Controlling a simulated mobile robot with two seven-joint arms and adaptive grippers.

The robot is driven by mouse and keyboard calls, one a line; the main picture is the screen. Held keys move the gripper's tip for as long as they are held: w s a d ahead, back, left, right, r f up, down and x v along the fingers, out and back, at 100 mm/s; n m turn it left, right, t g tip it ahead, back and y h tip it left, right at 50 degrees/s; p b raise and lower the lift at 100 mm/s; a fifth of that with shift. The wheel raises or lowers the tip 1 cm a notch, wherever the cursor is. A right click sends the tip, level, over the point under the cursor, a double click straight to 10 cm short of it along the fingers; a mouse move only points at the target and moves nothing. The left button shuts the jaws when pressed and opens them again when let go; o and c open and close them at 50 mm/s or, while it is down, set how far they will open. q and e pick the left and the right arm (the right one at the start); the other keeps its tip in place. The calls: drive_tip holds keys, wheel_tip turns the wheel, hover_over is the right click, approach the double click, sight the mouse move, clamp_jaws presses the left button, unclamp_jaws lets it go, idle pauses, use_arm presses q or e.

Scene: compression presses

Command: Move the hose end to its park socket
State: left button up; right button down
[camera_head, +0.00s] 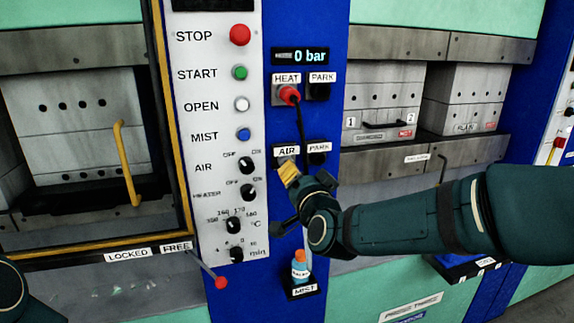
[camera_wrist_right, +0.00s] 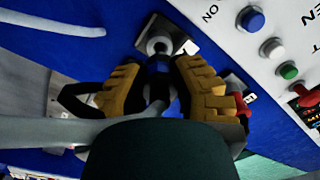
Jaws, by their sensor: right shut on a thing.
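My right gripper (camera_head: 289,172) is at the AIR socket, just below the AIR label (camera_head: 286,151). In the wrist view its yellow fingers (camera_wrist_right: 160,85) are shut on the blue hose end (camera_wrist_right: 158,65). A pale ringed socket (camera_wrist_right: 160,42) lies straight ahead of the hose end; I cannot tell whether the end is seated in it. The pale hose (camera_wrist_right: 45,130) curves off to the left, and part hangs below my gripper in the head view. The lower PARK socket (camera_head: 317,158) is right of AIR and looks empty. My left gripper is out of view.
A red plug (camera_head: 289,95) with a black cable sits in the HEAT socket above, beside the upper PARK socket (camera_head: 320,92). The button panel (camera_head: 215,130) is to the left. A MIST bottle (camera_head: 300,266) stands below. A red-knobbed lever (camera_head: 221,282) sticks out lower left.

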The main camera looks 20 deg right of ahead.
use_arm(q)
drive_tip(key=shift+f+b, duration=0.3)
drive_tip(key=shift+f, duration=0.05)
use_arm(e)
drive_tip(key=shift+s, duration=1.65)
